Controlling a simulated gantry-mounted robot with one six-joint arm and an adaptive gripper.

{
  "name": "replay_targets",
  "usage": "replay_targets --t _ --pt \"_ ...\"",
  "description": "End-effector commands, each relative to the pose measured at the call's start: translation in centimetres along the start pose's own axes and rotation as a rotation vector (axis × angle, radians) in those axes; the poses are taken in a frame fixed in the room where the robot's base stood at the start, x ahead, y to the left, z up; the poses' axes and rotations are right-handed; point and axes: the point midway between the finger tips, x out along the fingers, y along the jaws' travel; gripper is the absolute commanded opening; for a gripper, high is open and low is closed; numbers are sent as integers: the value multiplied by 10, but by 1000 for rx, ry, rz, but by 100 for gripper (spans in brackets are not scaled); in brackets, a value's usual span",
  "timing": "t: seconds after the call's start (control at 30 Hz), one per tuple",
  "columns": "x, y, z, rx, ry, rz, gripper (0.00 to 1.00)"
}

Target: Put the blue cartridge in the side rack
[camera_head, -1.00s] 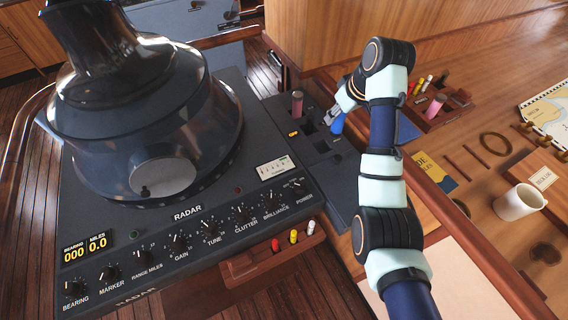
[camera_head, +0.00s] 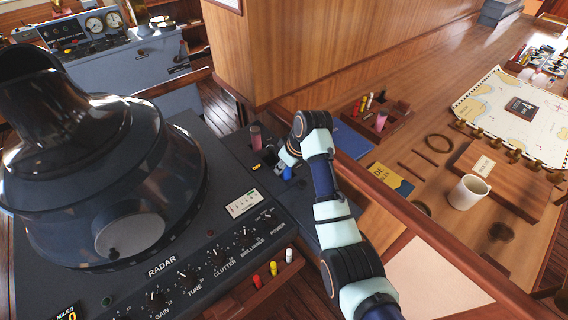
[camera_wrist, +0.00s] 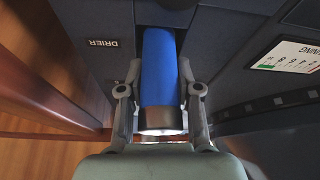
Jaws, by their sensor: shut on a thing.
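The blue cartridge (camera_wrist: 160,70) is between my gripper's fingers in the wrist view, with its pale end towards me. Its far end meets a dark opening in the panel; how deep it sits is hidden. My gripper (camera_wrist: 160,112) is shut on it. In the head view the blue cartridge (camera_head: 287,172) shows small under my gripper (camera_head: 284,164), at the drier panel right of the radar. A wooden rack (camera_head: 400,112) with a pink cartridge (camera_head: 381,121) and several small coloured sticks stands on the chart table. Which rack is the side rack, I cannot tell.
Another pink cartridge (camera_head: 255,137) stands upright in the panel, left of my gripper. The radar (camera_head: 85,165) fills the left. A small wooden holder (camera_head: 262,292) is on the console's front. A mug (camera_head: 468,191) and a chart (camera_head: 510,115) are on the table.

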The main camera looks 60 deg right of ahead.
Motion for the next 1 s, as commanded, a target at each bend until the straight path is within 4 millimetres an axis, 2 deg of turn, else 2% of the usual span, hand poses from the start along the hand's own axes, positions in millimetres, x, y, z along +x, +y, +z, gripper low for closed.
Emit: replay_targets --t 0.27,0.3,0.4,0.77,0.87,1.0 --pt "3 0 1 0 0 0 0" --pt "3 0 1 0 0 0 40" --pt "2 0 1 0 0 0 56" --pt "-2 0 -1 0 1 1 58" --pt "-15 -2 -6 -5 3 1 58" --pt "-46 -7 -17 -15 4 -3 58"
